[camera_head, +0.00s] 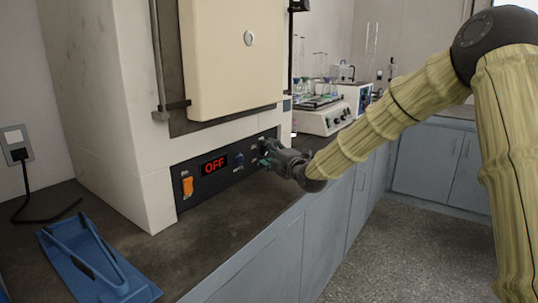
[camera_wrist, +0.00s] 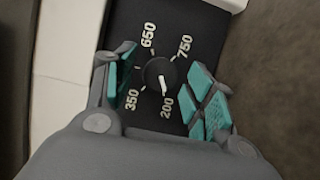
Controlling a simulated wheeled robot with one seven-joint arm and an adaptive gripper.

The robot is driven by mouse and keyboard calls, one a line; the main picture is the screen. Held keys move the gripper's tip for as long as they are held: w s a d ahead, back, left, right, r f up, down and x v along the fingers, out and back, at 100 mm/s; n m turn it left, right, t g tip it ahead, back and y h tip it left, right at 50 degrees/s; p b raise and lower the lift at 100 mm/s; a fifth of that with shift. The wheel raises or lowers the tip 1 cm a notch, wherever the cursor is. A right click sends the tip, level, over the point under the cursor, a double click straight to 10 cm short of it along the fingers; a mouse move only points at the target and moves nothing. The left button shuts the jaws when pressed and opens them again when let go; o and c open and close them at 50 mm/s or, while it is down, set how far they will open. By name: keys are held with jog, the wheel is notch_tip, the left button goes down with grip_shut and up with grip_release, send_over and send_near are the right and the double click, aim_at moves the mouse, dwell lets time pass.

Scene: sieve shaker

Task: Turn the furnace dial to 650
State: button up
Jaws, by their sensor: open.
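The furnace (camera_head: 120,110) is a large white box with a cream door and a black control panel (camera_head: 225,178) low on its front. Its round black dial (camera_wrist: 157,74) shows in the wrist view, with 350, 650, 750 and 200 printed around it. The dial's white pointer line points down, towards 200. My gripper (camera_head: 266,160) is at the right part of the panel and hides the dial in the head view. In the wrist view my gripper (camera_wrist: 163,90) is open, with its teal-padded fingers on either side of the dial. Contact with the dial cannot be seen.
Lab equipment (camera_head: 325,117) stands behind my gripper.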

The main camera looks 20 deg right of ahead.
jog(key=c, duration=1)
jog(key=shift+r+p, duration=0.15)
jog(key=shift+p, duration=0.35)
